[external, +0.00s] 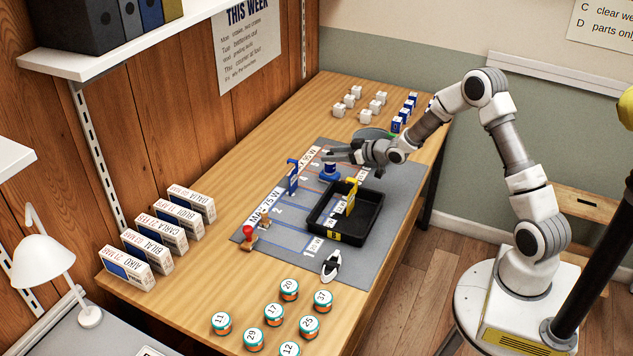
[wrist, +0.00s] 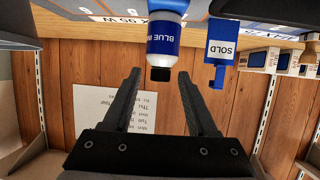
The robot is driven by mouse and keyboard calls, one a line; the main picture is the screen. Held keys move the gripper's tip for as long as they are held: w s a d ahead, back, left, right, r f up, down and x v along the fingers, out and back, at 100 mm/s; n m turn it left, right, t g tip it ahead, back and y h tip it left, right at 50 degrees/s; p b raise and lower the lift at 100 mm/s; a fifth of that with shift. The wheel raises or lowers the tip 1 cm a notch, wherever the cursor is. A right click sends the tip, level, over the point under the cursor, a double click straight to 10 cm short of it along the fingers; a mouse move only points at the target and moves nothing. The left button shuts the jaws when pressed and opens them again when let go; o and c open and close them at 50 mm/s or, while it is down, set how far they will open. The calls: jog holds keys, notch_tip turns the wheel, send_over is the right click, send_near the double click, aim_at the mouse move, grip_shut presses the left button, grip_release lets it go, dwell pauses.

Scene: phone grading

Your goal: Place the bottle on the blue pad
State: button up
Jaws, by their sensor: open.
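The bottle (wrist: 163,42), white with a blue "BLUE INK" label and a black cap, appears upside down in the wrist view. In the external view the bottle (external: 330,168) looks upright on the grey mat, partly hidden by my gripper. What looks like the blue pad (external: 330,178) shows at its base; a blue patch (wrist: 170,4) also shows there in the wrist view. My gripper (external: 336,155) is open, its fingers pointing left at about the height of the bottle's top. In the wrist view the cap appears between the fingertips, with no finger touching it.
A blue SOLD sign (external: 292,177) stands left of the bottle. A black tray (external: 323,232) with a yellow sign lies in front on the grey mat (external: 395,190). White boxes (external: 165,232), jars (external: 289,289) and a red-topped stamp (external: 248,236) stand towards the near end.

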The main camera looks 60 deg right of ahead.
jog(key=v, duration=1)
jog(key=shift+s+p, duration=0.25)
jog(key=shift+p, duration=0.2)
jog(key=s+a+r+n+g+h+p, duration=0.1)
jog(key=s+a+r+g+p, duration=0.2)
jog(key=a+r, duration=0.45)
jog(key=s+a+r+g+p, duration=0.1)
jog(key=s+a+r+p, duration=0.1)
jog(key=s+a+r, duration=0.45)
jog(key=s+a+r+g+y+p, duration=0.1)
jog(key=s+a+r, duration=0.3)
jog(key=s, duration=0.6)
jog(key=s+a+r+g+y+p, duration=0.1)
jog(key=s+a+r, duration=0.4)
jog(key=s, duration=0.5)
jog(key=shift+g+p, duration=0.45)
jog(key=shift+g, duration=0.45)
jog(key=shift+s+a+r, duration=0.1)
